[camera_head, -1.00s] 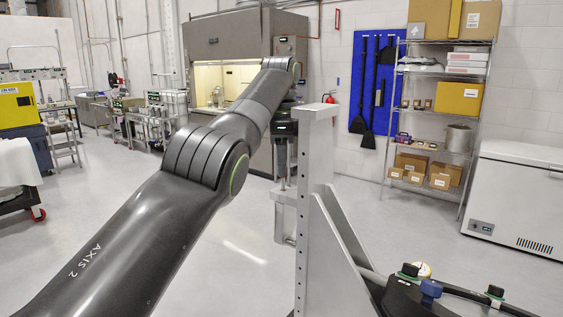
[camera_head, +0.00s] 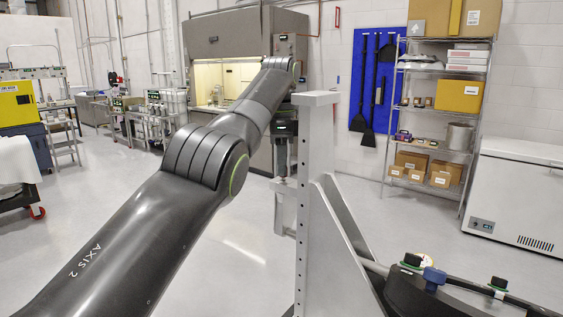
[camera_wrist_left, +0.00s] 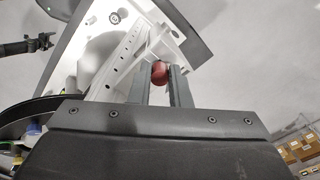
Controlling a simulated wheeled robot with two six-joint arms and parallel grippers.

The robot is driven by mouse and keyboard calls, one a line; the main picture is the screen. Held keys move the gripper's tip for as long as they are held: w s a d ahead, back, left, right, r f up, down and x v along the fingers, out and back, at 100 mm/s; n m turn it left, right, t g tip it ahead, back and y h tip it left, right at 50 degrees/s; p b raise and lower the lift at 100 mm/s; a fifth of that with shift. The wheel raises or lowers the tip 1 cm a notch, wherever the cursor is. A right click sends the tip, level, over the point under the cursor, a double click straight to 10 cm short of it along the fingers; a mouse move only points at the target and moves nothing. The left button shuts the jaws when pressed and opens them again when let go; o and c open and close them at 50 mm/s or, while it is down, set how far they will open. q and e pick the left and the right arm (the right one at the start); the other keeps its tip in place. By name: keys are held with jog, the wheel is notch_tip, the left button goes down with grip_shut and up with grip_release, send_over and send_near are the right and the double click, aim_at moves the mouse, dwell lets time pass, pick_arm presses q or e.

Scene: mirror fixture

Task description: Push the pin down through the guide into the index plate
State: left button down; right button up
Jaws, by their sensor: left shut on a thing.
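My left gripper (camera_head: 284,172) is beside the upright grey fixture post (camera_head: 318,100) in the head view, small and partly dark against the cabinet. In the left wrist view its two fingers (camera_wrist_left: 159,80) are shut on a round red knob, which looks like the head of the pin (camera_wrist_left: 159,72). The pin's shaft is hidden. A pale bracket, probably the guide (camera_wrist_left: 166,46), lies just beyond the knob. In the head view, part of a bracket (camera_head: 284,222) shows below the gripper. I cannot make out the index plate for certain. My right gripper cannot be identified.
A dark curved rim with a blue knob (camera_head: 433,279) stands right of the post. Wire shelves (camera_head: 435,130) and a white chest freezer (camera_head: 515,205) stand behind on the right. The floor between is clear.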

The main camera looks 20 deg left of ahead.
pick_arm(q)
jog(key=shift+f+b, duration=0.45)
jog(key=shift+f, duration=0.05)
jog(key=c, duration=1.3)
grip_release()
jog(key=shift+r, duration=0.1)
